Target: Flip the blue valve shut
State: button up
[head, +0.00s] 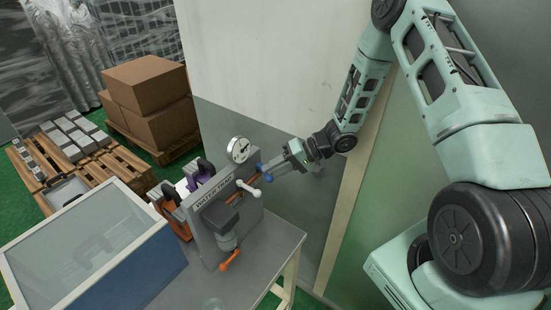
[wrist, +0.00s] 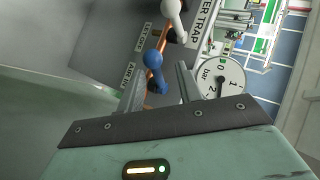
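The blue valve handle (wrist: 152,60) sits on a copper-coloured pipe on the grey panel marked WATER TRAP (head: 206,192). In the head view the blue handle (head: 262,170) shows at the panel's right end, close to my gripper's tips. My gripper (wrist: 159,76) is open, with one finger on each side of the blue handle's lower end in the wrist view. A gap shows beside the handle; I cannot tell whether either finger touches it. In the head view my gripper (head: 271,170) reaches in from the right.
A white valve handle (head: 248,188) is close by on the same panel. An orange handle (head: 230,260) is lower down. A clear-lidded box (head: 165,243) is at the left; a wall is at the right.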

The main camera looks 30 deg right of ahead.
notch_tip(320, 180, up, 9)
jog(key=b, duration=0.2)
jog(key=shift+b, duration=0.4)
jog(key=shift+s, duration=0.1)
